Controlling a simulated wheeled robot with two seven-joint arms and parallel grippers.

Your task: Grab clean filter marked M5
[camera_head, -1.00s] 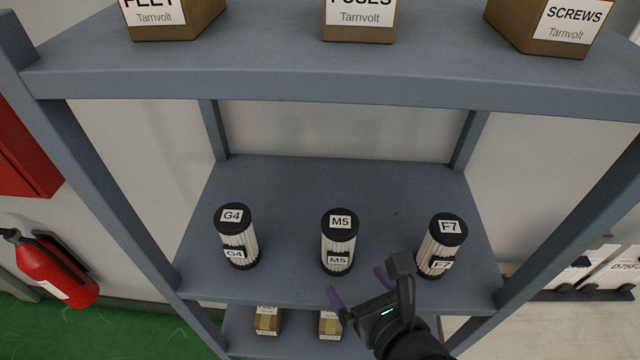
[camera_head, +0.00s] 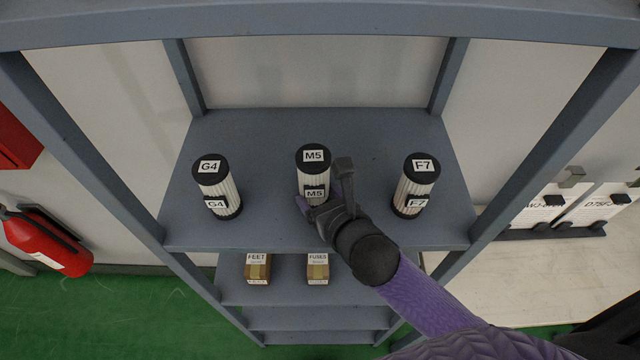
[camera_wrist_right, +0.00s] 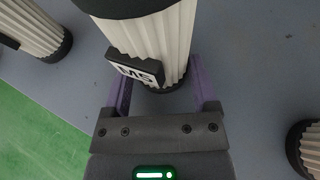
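The M5 filter (camera_head: 313,172) is a white pleated cylinder with black end caps and M5 labels. It stands upright on the shelf (camera_head: 270,225), between the G4 filter (camera_head: 217,188) and the F7 filter (camera_head: 416,187). My right gripper (camera_head: 322,205) is low at its front. In the right wrist view, the purple fingers of the right gripper (camera_wrist_right: 160,78) are apart, one on each side of the M5 filter (camera_wrist_right: 150,45) near its base. I cannot tell whether they touch it. The head view partly hides the fingers. My left gripper is not in view.
Shelf posts and an upper shelf edge (camera_head: 320,22) frame the filters. Small boxes labelled FEET (camera_head: 257,269) and FUSES (camera_head: 318,269) stand on the shelf below. A red fire extinguisher (camera_head: 45,245) hangs at the left. Bare shelf separates the filters.

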